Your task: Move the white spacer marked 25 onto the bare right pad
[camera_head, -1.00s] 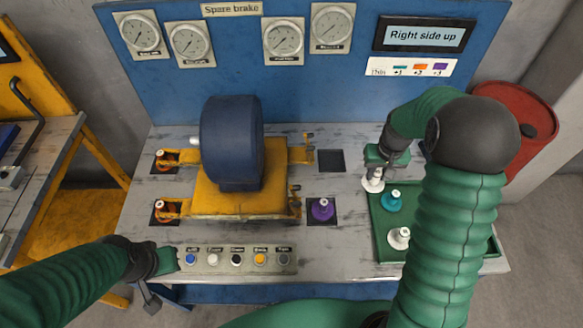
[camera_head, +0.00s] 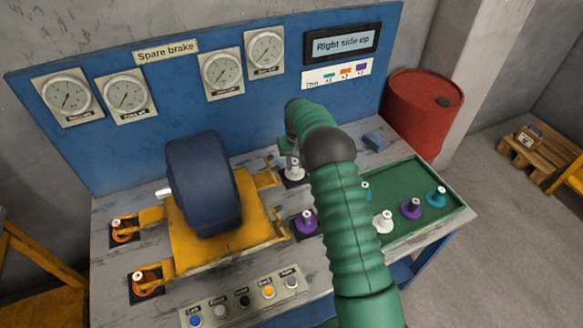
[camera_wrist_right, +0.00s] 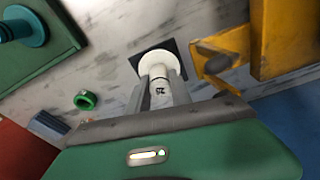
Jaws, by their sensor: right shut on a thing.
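The white spacer (camera_head: 294,172) has a wide round base and a narrow stem with a small dark marking. My right gripper (camera_head: 292,152) is shut on its stem, and in the right wrist view the spacer (camera_wrist_right: 157,62) sits between the fingers (camera_wrist_right: 160,95). The dark square right pad at the back (camera_head: 287,179) lies under the spacer; it also shows in the right wrist view (camera_wrist_right: 138,65). I cannot tell whether the base touches the pad. A purple spacer (camera_head: 306,223) stands on the front right pad. My left gripper is out of view.
The blue motor (camera_head: 203,180) on its yellow frame (camera_head: 225,235) stands close left of the pad. The green tray (camera_head: 420,172) at right holds several spacers. A blue block (camera_head: 375,141) lies behind it. A button panel (camera_head: 243,298) is at the front.

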